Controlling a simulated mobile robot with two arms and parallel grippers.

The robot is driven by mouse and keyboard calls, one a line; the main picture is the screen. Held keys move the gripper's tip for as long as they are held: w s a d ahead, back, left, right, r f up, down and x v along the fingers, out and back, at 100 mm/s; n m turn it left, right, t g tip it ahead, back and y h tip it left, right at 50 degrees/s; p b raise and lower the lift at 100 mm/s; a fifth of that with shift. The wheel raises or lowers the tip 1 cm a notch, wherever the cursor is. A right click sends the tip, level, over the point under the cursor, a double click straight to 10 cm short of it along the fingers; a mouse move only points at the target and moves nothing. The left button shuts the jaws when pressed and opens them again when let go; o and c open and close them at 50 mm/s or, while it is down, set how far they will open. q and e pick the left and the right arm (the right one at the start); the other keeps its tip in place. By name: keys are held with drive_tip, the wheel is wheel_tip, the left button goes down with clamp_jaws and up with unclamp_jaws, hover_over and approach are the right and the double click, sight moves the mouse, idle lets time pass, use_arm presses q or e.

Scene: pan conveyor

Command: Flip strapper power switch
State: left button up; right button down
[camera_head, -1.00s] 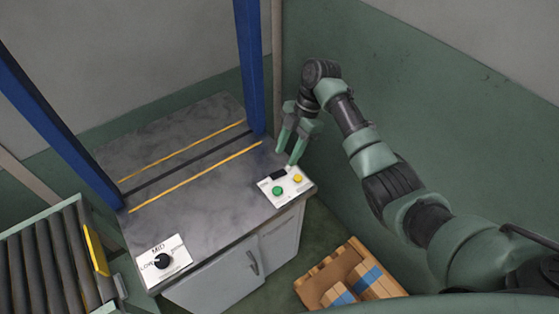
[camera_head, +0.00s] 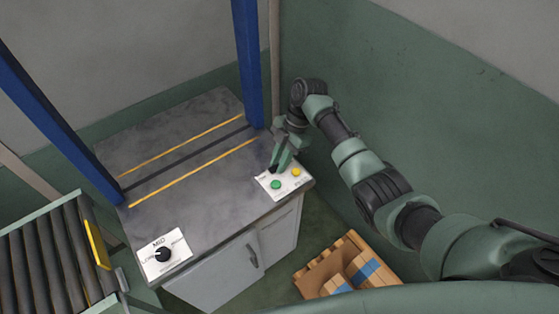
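The strapper (camera_head: 215,170) is a dark-topped table with blue posts. At its right front corner is a white control panel (camera_head: 264,182) with a green button (camera_head: 276,185), a yellow button (camera_head: 296,172) and a black power switch (camera_head: 273,171) at its back left. My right gripper (camera_head: 279,167) points down right over the switch and partly hides it. Its fingers look close together, with nothing seen between them. I cannot tell whether the fingertips touch the switch. My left gripper is not in view.
A second white panel with a black dial (camera_head: 163,254) sits at the strapper's front left. A roller conveyor (camera_head: 45,262) stands at the left. A pallet with boxes (camera_head: 350,272) lies on the floor to the right. A green wall (camera_head: 430,130) runs close behind my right arm.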

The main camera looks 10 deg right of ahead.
sight(275, 168)
drive_tip(key=shift+r, duration=0.1)
drive_tip(key=h+p, duration=0.1)
drive_tip(key=p, duration=0.1)
drive_tip(key=t+h+p, duration=0.1)
drive_tip(key=p, duration=0.1)
drive_tip(key=a+h+p, duration=0.1)
drive_tip(key=p, duration=0.1)
drive_tip(key=shift+s+r+t+h, duration=0.15)
drive_tip(key=shift+r+t+h, duration=0.15)
drive_tip(key=shift+h, duration=0.1)
drive_tip(key=shift+f+h+p, duration=0.25)
drive_tip(key=shift+h+p, duration=0.1)
drive_tip(key=shift+h, duration=0.15)
drive_tip(key=c, duration=1.3)
unclamp_jaws()
drive_tip(key=shift+s+a+r+b, duration=0.1)
drive_tip(key=shift+r+b, duration=0.05)
drive_tip(key=shift+r, duration=1.8)
drive_tip(key=shift+a+r+b, duration=0.1)
drive_tip(key=shift+r+b, duration=0.05)
drive_tip(key=shift+r, duration=1.8)
